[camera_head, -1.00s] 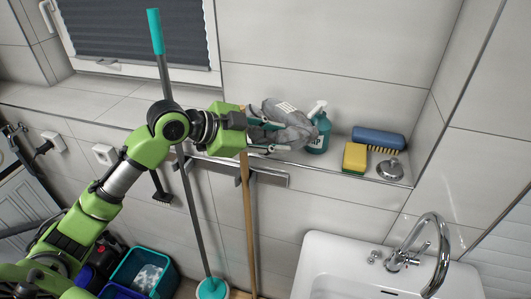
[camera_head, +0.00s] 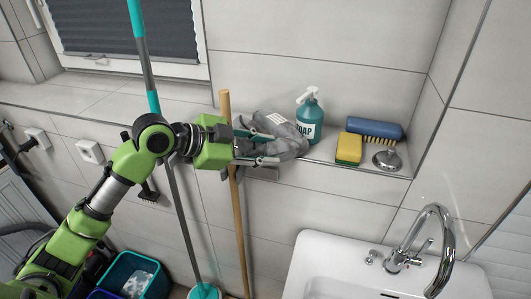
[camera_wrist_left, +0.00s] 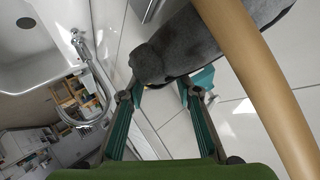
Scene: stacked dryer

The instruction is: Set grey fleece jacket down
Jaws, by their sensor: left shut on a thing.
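The grey fleece jacket (camera_head: 286,138) is a crumpled bundle with a white label, at the front edge of the tiled ledge (camera_head: 345,165), left of and in front of the soap bottle. I cannot tell whether it rests on the ledge. My left gripper (camera_head: 268,148) comes in from the left, its teal fingers shut on the jacket's left side. In the left wrist view the jacket (camera_wrist_left: 190,45) lies at the ends of the fingers (camera_wrist_left: 160,95). My right gripper is out of view.
A wooden handle (camera_head: 238,215) rises close by my gripper. A sink (camera_head: 330,265) is below right. The ledge is clear further left.

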